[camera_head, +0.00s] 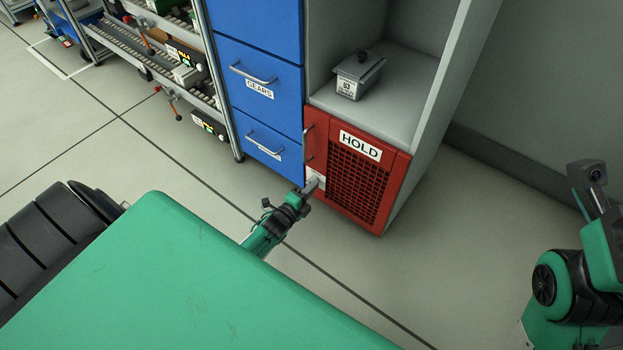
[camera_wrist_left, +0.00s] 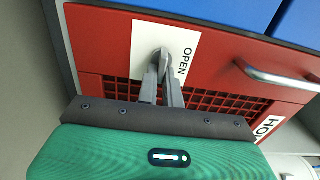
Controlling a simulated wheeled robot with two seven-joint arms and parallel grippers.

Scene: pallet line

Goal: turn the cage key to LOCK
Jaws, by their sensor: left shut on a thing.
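The red cage (camera_head: 358,168) with the HOLD sign has a mesh front, and its door looks closed. Its white key plate (camera_head: 318,174) is at the door's left; in the left wrist view the plate (camera_wrist_left: 185,42) shows the word OPEN. My left gripper (camera_head: 312,187) is at this plate, and its fingers (camera_wrist_left: 160,68) are shut on the key there. The fingers hide nearly all of the key, so its angle cannot be told. No LOCK mark shows. Part of my right arm is at the right edge, without its fingertips in view.
A door handle (camera_head: 309,141) is just above the key plate, and it shows right of the fingers in the wrist view (camera_wrist_left: 280,77). Blue drawers (camera_head: 262,85) stand left of the cage. A lidded grey box (camera_head: 358,75) sits on the shelf above. The floor in front is clear.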

